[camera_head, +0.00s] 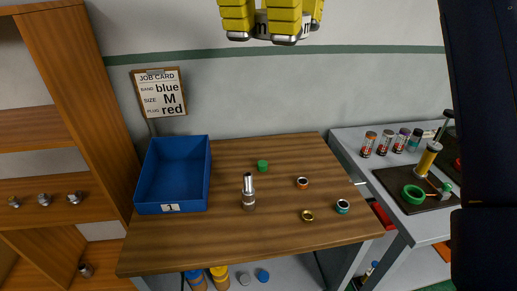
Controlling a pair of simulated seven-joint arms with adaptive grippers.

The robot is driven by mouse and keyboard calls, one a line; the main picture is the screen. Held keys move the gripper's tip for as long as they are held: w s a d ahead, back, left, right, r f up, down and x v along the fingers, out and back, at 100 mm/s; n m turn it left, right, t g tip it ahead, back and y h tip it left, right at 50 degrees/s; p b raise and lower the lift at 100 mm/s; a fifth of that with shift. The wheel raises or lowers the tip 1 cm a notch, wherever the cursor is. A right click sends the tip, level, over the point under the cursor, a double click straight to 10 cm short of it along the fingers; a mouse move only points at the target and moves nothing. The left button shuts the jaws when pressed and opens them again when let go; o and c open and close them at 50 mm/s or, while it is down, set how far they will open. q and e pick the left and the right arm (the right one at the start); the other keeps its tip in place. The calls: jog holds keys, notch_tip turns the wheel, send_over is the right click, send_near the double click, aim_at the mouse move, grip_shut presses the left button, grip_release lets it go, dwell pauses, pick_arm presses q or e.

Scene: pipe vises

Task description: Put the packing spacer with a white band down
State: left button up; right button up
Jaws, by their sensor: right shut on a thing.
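My right gripper (262,37) is at the top middle of the head view, its yellow fingers high in front of the wall. It is shut on a greyish spacer with a white band (261,24) that carries a dark letter like "m". The fingers hide much of the spacer, and the top of the gripper is cut off by the picture edge. The spacer is in the air, clear of the wooden table (245,238). My left gripper is not in view.
A blue bin (148,198) marked 1 stands at the table's left. A metal fitting (248,192), a green piece (262,166) and rings with orange (302,183), gold (307,216) and teal (342,206) stand on the table. The front middle is bare. A job card (160,92) hangs behind.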

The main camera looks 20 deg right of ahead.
jog(key=w+a+f+m, duration=0.1)
jog(key=w+f+m, duration=0.1)
jog(key=w+f, duration=0.35)
jog(key=w+a+f+m, duration=0.1)
jog(key=w+f, duration=0.1)
jog(key=w, duration=0.7)
jog(key=m, duration=0.5)
send_over(248, 174)
notch_tip(248, 174, down, 25)
notch_tip(248, 174, down, 16)
jog(key=shift+r, duration=0.2)
jog(key=shift+f, duration=2.65)
jog(key=shift+f, duration=0.25)
jog(key=o, duration=0.9)
jog(key=shift+r, duration=0.2)
